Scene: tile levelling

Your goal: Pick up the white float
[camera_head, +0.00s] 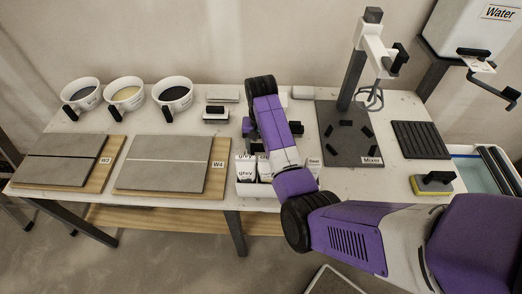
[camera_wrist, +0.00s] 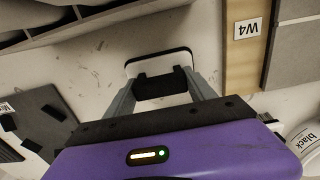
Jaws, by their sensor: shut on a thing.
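The white float (camera_wrist: 158,62) shows in the wrist view as a pale plate with a dark edge and a black handle (camera_wrist: 160,85). My gripper (camera_wrist: 158,88) has its two grey fingers on either side of the handle and is shut on it. In the head view my purple arm hides the float, and the fingertips are not clear there. I cannot tell whether the float touches the table or is slightly above it.
The W4 board (camera_head: 165,163) and W3 board (camera_head: 62,158) lie left, with three buckets (camera_head: 125,93) behind. A black-handled tool (camera_head: 215,114) is left of my arm. The mixer stand (camera_head: 350,150) is right; a yellow-edged sponge tool (camera_head: 433,184) lies beyond.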

